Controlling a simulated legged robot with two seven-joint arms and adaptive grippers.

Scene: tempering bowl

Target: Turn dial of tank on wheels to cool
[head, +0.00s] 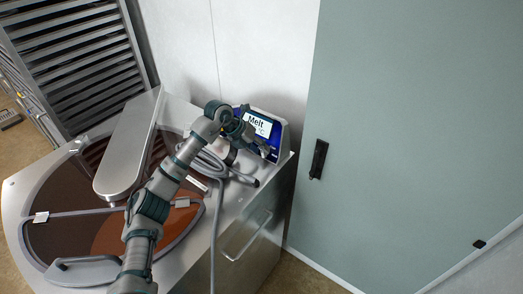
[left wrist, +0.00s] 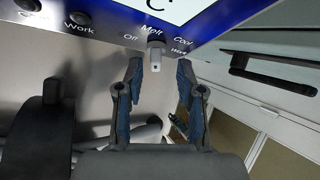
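The tank (head: 235,215) stands at the left with a blue and white control panel (head: 262,133) at its back right corner; its screen reads "Melt" in the head view. In the left wrist view the grey dial (left wrist: 155,54) sits on the panel's lower edge (left wrist: 205,22), among the labels "Off", "Melt" and "Cool" and one hard to read. My left gripper (left wrist: 160,72) is open, its fingertips on either side of the dial and apart from it. In the head view my left gripper (head: 250,142) is in front of the panel. My right gripper is not in view.
A grey-green door (head: 415,130) with a black handle (head: 318,159) stands at the right. A slatted metal rack (head: 70,50) is at the back left.

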